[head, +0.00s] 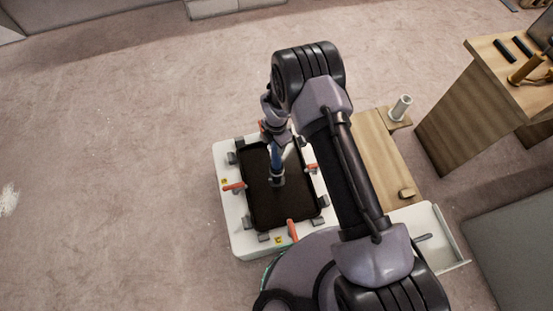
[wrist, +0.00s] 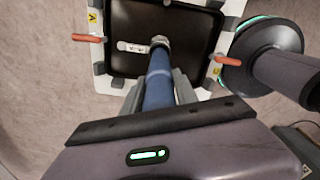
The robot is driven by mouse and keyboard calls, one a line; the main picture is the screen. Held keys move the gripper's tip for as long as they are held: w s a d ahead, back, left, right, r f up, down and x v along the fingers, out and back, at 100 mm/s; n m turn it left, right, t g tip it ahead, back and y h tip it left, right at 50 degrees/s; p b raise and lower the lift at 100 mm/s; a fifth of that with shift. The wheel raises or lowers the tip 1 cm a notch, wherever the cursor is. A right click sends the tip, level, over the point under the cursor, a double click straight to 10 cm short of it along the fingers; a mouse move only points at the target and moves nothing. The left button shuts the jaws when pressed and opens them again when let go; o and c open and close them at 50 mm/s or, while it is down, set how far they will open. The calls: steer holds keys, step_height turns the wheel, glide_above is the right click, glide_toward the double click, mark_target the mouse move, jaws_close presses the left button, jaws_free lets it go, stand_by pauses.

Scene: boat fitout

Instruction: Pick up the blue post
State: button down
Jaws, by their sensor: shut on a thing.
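The blue post (head: 275,158) is upright or nearly so over the dark recessed panel (head: 259,205) of a white-framed unit. In the wrist view the blue post (wrist: 159,82) runs away from me and ends in a grey metal collar (wrist: 160,42). My gripper (wrist: 158,92) is shut on the post, with a grey finger on each side of it. In the head view my gripper (head: 276,138) is at the upper part of the post, partly hidden by my wrist. I cannot tell whether the post's lower end touches the panel.
The white frame (head: 223,190) carries several orange handles (head: 234,187) and grey clamps around its edge. To the right are a wooden board (head: 385,160), a white cylinder (head: 400,107) and a white tray (head: 436,222). A wooden bench (head: 450,110) stands farther right. The carpet at left is clear.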

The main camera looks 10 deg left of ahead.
step_height(320, 180, up, 10)
steer(key=p, duration=0.3)
stand_by(0.3)
step_height(320, 180, up, 7)
steer(key=p, duration=0.4)
steer(key=shift+p, duration=0.4)
stand_by(0.4)
